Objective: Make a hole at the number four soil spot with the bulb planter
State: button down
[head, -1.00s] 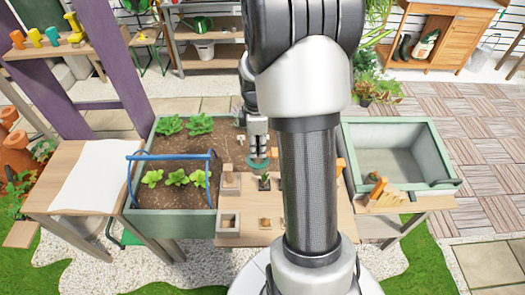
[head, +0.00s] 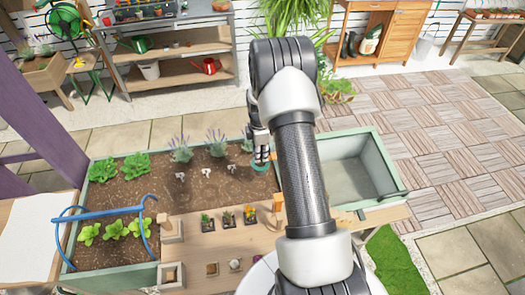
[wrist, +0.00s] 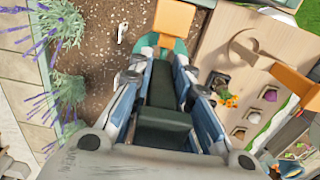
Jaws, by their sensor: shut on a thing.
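The bulb planter, with a teal part and an orange part (wrist: 174,20), is held between the fingers of my gripper (wrist: 165,75) in the wrist view. In the head view my gripper (head: 261,150) is near the right end of the soil bed (head: 225,192), with the planter's teal part (head: 261,166) just below it. I cannot tell whether the planter touches the soil. Several white number markers stand in the soil, one of them a marker (head: 206,172) left of my gripper. The number four spot cannot be made out. One marker (wrist: 121,32) shows in the wrist view.
Lavender plants (head: 181,149) line the bed's back. Leafy green plants (head: 133,165) and a blue hoop (head: 108,210) are at its left. Small potted plants (head: 227,219) stand on the wooden table (head: 205,243) in front. A green-grey trough (head: 358,180) stands right of my arm.

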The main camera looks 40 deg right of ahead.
aim_at(260, 164)
jog(key=shift+a+f+b, duration=0.15)
jog(key=shift+f+b, duration=0.15)
jog(key=shift+f, duration=0.25)
jog(key=shift+f+b, duration=2.05)
jog(key=shift+f, duration=1.25)
jog(key=shift+f, duration=0.15)
